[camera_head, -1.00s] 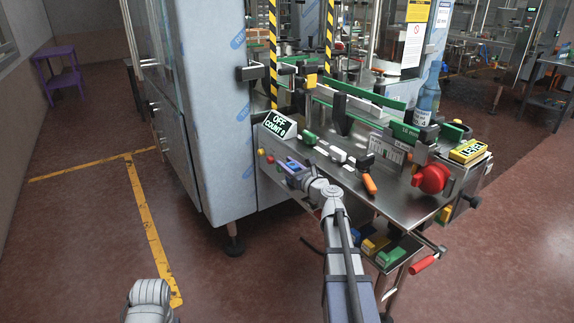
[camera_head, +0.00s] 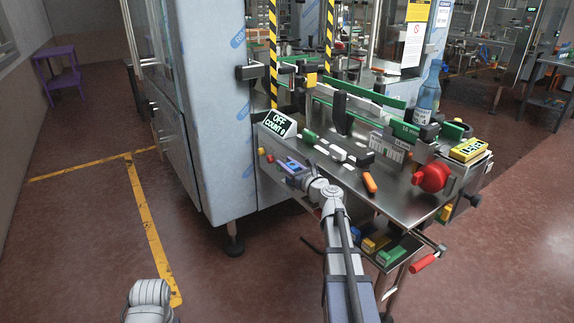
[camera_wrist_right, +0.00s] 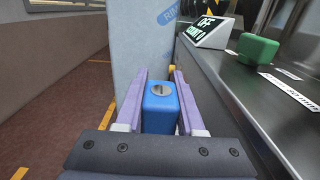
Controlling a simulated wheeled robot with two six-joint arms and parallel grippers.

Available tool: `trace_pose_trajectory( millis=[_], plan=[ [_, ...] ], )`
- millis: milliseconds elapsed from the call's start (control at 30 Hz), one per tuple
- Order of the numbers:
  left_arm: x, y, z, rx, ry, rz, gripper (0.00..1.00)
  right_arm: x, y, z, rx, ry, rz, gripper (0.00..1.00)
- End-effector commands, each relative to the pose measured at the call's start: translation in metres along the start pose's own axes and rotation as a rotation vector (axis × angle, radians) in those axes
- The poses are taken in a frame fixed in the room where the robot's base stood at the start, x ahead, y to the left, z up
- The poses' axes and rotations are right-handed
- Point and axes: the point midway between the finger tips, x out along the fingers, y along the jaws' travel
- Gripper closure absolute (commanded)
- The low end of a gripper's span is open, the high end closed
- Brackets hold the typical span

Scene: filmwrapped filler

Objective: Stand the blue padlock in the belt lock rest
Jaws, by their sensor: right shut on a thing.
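My right gripper (camera_head: 290,167) is shut on the blue padlock (camera_wrist_right: 160,108). In the right wrist view the padlock sits between the two pale purple fingers (camera_wrist_right: 160,100), its face with a round metal keyhole plate towards the camera. In the head view the gripper is small, at the left front edge of the steel machine table (camera_head: 395,191), beside the sign panel. I cannot pick out the belt lock rest for certain. My left gripper is out of view; only a grey part of that arm shows at the bottom left.
A sign reading OFF COUNT 0 (camera_head: 279,123) stands beside the gripper; it is also in the right wrist view (camera_wrist_right: 209,32). A green block (camera_wrist_right: 258,48) and white labels lie on the table. An orange-handled tool (camera_head: 369,182) and red knob (camera_head: 432,178) are further right.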

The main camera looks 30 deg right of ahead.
Motion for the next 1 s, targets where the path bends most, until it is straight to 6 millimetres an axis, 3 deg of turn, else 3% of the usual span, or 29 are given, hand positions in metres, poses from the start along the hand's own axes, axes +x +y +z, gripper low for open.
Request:
trace_pose_trajectory(
  millis=[233,267,533,833,1000],
  plan=[
    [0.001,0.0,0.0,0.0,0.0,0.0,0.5,-0.001,0.001,-0.001,-0.002,0.002,0.001,1.0],
    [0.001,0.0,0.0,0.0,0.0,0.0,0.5,-0.001,0.001,-0.001,-0.003,0.003,0.001,0.61],
    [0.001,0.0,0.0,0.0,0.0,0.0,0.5,-0.001,0.001,-0.001,-0.002,0.002,0.001,0.3],
    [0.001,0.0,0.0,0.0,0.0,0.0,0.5,-0.001,0.001,-0.001,-0.002,0.002,0.001,0.28],
    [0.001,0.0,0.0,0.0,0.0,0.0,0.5,-0.011,0.001,-0.001,-0.002,0.002,0.0,0.28]
  ],
)
